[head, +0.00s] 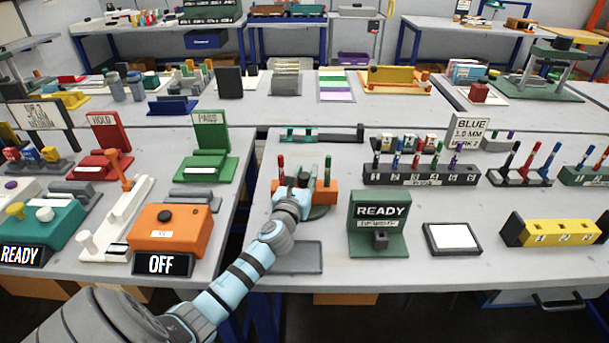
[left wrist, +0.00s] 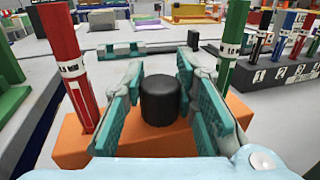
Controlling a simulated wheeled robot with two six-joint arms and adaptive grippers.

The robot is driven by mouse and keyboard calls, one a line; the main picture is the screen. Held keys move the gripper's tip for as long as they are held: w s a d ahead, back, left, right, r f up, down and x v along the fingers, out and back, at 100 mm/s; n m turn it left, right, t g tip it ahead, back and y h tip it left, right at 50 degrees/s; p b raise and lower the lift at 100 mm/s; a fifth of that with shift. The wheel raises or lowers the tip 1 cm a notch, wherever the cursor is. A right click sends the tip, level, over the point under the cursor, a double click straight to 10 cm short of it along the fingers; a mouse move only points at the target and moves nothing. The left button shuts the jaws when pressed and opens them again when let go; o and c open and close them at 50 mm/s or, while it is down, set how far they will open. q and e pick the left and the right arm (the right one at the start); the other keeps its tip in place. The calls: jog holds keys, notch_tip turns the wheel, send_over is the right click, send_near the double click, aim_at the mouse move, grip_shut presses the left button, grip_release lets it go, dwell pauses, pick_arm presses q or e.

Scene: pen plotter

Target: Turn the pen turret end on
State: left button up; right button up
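The pen turret (head: 328,196) is an orange bar on a green base on the front table. In the left wrist view the orange bar (left wrist: 75,142) carries a red pen (left wrist: 66,62) at its left end and a green pen (left wrist: 231,42) at its right end. A black knob (left wrist: 160,102) stands up at its middle. My left gripper (head: 300,185) is over the turret. Its teal fingers (left wrist: 160,92) stand open on either side of the knob, with narrow gaps apparent. My right gripper is not in view.
A green READY stand (head: 379,236) is right of the turret, and a grey tray (head: 300,262) lies in front. A pen rack (head: 420,176) is behind right. An orange box with an OFF sign (head: 168,264) is left, across a gap between tables.

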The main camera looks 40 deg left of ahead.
pick_arm(q)
jog(key=shift+n+g+y, duration=0.5)
jog(key=shift+n+y, duration=0.3)
jog(key=shift+y, duration=0.3)
grip_shut()
jog(key=shift+n+g+y+b, duration=0.4)
jog(key=shift+n+g+y, duration=0.75)
jog(key=shift+y, duration=0.35)
jog(key=shift+n+g+y+b, duration=0.7)
jog(key=shift+n+g+y, duration=0.65)
jog(key=shift+g+y, duration=0.1)
jog(key=shift+n+g+y, duration=0.35)
jog(key=shift+n+g, duration=0.15)
jog(key=shift+g, duration=0.2)
jog(key=shift+a, duration=0.1)
jog(key=o, duration=1.1)
grip_release()
jog(key=v, duration=0.7)
jog(key=shift+s+d, duration=0.25)
